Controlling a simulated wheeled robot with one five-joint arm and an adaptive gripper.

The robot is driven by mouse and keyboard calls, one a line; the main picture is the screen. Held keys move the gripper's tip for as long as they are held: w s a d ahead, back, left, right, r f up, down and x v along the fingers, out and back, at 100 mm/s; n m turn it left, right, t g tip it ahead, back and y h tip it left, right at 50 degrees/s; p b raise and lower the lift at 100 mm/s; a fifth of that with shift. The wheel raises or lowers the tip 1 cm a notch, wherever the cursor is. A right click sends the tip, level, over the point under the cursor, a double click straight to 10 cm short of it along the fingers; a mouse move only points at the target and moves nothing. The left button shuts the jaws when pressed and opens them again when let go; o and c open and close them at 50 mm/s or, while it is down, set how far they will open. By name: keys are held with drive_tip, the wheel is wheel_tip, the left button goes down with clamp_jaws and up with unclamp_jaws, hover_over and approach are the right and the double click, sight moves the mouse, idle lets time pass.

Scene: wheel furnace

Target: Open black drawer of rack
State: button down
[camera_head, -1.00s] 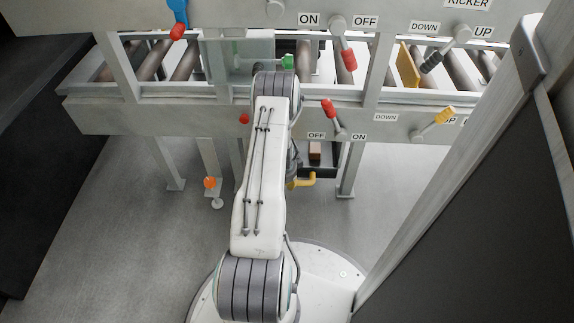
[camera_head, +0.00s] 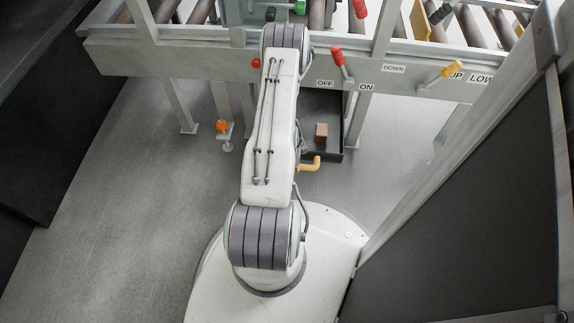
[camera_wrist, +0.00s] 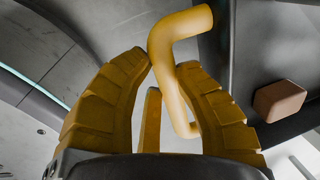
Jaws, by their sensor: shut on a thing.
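The black drawer (camera_head: 323,108) projects from under the grey rack (camera_head: 200,62), beside my arm in the head view. It is open, and its inside shows. A brown block (camera_head: 321,131) lies in it. The brown block (camera_wrist: 279,101) shows at the right inside the dark drawer (camera_wrist: 244,50).
The rack carries levers, including a red one (camera_head: 338,57) and a yellow one (camera_head: 452,69), above the drawer. An orange knob (camera_head: 222,126) stands low at the left. A dark panel (camera_head: 470,190) stands close on the right. Grey floor (camera_head: 130,200) is clear at the left.

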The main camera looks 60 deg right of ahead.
drive_tip(key=shift+s+a+f, duration=0.2)
drive_tip(key=shift+a+f, duration=0.05)
drive_tip(key=shift+a, duration=0.3)
drive_tip(key=c, duration=1.1)
unclamp_jaws()
drive_tip(key=shift+d, duration=0.1)
drive_tip(key=shift+c, duration=0.2)
drive_tip(key=shift+r, duration=0.1)
drive_tip(key=shift+d, duration=0.1)
drive_tip(key=v, duration=1.2)
drive_tip(key=shift+w, duration=0.1)
